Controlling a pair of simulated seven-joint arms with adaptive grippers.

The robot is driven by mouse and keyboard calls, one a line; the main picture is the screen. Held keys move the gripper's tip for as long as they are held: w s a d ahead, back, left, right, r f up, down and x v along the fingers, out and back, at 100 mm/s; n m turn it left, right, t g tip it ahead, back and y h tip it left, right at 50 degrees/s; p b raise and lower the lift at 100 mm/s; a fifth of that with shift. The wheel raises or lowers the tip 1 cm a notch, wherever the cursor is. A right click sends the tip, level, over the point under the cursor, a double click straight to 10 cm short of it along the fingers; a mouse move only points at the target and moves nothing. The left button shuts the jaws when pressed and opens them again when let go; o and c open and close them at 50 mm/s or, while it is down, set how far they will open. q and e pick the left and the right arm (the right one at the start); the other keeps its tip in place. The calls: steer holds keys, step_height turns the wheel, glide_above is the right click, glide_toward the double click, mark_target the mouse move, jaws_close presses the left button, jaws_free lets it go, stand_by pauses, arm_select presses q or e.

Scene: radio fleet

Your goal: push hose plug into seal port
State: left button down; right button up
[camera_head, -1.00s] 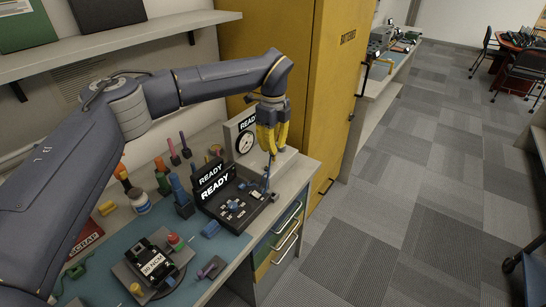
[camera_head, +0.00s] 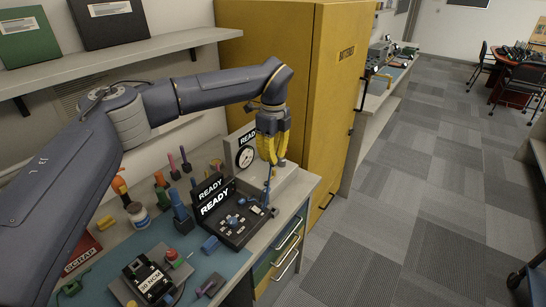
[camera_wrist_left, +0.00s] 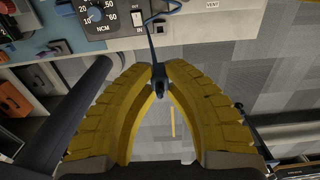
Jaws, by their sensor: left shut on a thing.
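My left gripper (camera_head: 272,160) has yellow fingers and points down over the right end of the bench, in front of the grey gauge unit. In the left wrist view its fingertips (camera_wrist_left: 160,75) are shut on a small dark hose plug (camera_wrist_left: 161,87). A thin dark blue hose (camera_wrist_left: 151,42) runs from the plug up to the panel area; it also shows below the fingers in the head view (camera_head: 267,188). The gauge unit (camera_head: 245,142) has a round dial and a READY sign. I cannot clearly make out the seal port. My right gripper is not in view.
A black torque tester (camera_head: 238,222) marked READY stands beside the gripper. A 30 NCM fixture (camera_head: 148,279), a red SCRAP tray (camera_head: 82,254) and several upright screwdrivers are to the left. A yellow cabinet (camera_head: 330,100) stands close behind, on the right; open floor lies beyond the bench edge.

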arm_select(q)
steer(key=shift+r, duration=1.2)
steer(key=shift+a, duration=0.1)
